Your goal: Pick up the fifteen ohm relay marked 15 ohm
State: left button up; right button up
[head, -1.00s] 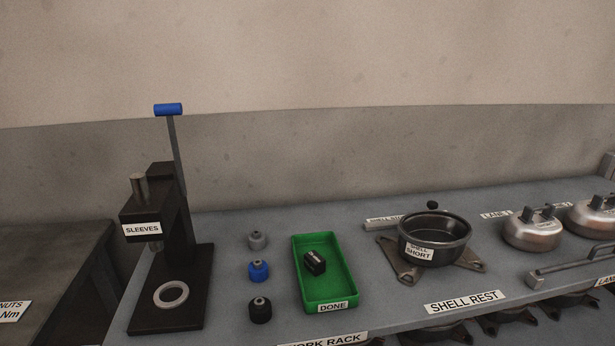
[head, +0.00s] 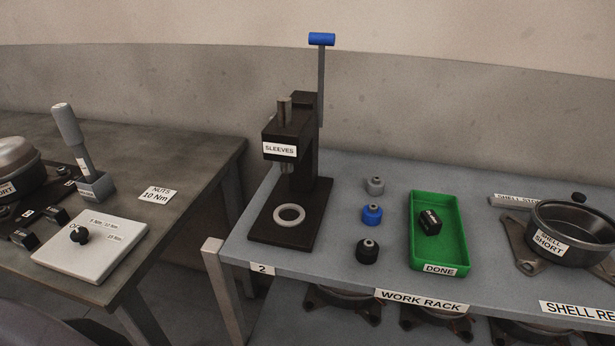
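Neither of my grippers is in view.
The left table holds a white dial plate (head: 92,262), a grey lever tool (head: 68,128) and a NUTS 10 Nm card (head: 158,194). A gap separates it from the work rack (head: 340,262), which carries a SLEEVES press (head: 290,150), three knobs and a SHELL SHORT pot (head: 553,242).

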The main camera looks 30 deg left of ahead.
aim_at(25, 240)
jog(key=j+u, duration=0.15)
jog(key=u, duration=2.2)
jog(key=k+j, duration=0.05)
jog(key=j, duration=0.05)
